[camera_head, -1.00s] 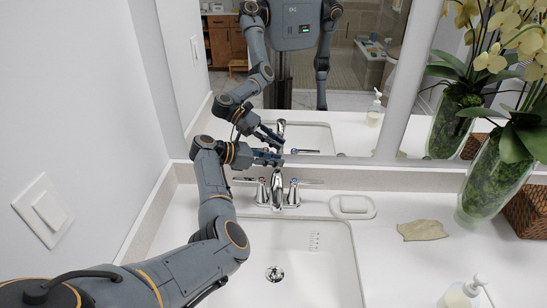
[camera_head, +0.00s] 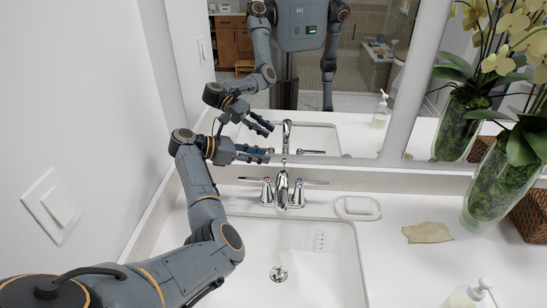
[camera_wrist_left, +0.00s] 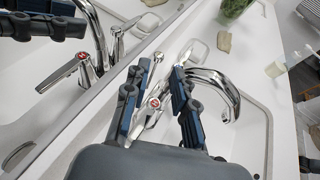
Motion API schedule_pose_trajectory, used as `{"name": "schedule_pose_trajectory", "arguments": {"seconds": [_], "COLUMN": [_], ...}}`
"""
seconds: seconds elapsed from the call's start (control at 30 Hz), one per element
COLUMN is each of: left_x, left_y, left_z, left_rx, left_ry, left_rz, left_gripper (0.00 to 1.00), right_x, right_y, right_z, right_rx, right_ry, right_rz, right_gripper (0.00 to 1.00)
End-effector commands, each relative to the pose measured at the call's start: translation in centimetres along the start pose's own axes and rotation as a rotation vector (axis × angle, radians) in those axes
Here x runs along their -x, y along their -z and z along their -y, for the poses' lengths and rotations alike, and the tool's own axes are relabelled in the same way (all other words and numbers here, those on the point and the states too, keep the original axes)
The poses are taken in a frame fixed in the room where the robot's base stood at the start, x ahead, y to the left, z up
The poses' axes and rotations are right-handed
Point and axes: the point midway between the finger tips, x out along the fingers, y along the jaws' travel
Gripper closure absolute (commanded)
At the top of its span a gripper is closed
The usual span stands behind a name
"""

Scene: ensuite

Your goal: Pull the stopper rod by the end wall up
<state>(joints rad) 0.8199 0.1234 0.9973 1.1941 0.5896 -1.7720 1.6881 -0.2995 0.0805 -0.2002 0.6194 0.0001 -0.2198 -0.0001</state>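The stopper rod (camera_head: 284,163) shows as a small, thin chrome tip just behind the chrome faucet spout (camera_head: 282,187), close to the mirror. My left gripper (camera_head: 268,154) is above and behind the left faucet handle, with its fingertips just left of the rod and apart from it. In the left wrist view the gripper (camera_wrist_left: 162,68) is open, with a clear gap between its dark fingers. The red-marked handle (camera_wrist_left: 152,104) shows through that gap, and the spout (camera_wrist_left: 222,88) curves to the right. I cannot surely pick out the rod there. My right gripper is not directly in view.
The mirror (camera_head: 340,130) stands close behind the faucet and reflects my arms. The sink basin (camera_head: 320,265) is in front. A soap dish (camera_head: 358,208), a tan piece (camera_head: 427,233) and a plant vase (camera_head: 492,185) are to the right. A wall (camera_head: 100,120) is at left.

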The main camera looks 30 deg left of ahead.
Motion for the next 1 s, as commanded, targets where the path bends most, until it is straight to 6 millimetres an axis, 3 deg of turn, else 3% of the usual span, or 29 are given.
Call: {"name": "schedule_pose_trajectory", "arguments": {"seconds": [0.1,0.3,1.0], "left_x": [2.4,4.6,5.2], "left_y": [0.1,0.0,-0.6], "left_z": [-0.1,0.0,0.0], "left_rx": [0.001,0.0,0.0], "left_ry": [-0.003,-0.002,-0.001], "left_rz": [-0.002,0.0,0.001], "left_gripper": [0.74,0.74,0.74], "right_x": [0.0,0.0,0.6], "right_y": [0.0,0.0,0.1], "right_z": [0.0,0.1,0.1], "right_rx": [0.0,0.0,0.0], "right_ry": [0.0,0.001,0.001], "right_rz": [0.0,0.0,0.0], "right_gripper": [0.6,0.6,0.6]}}
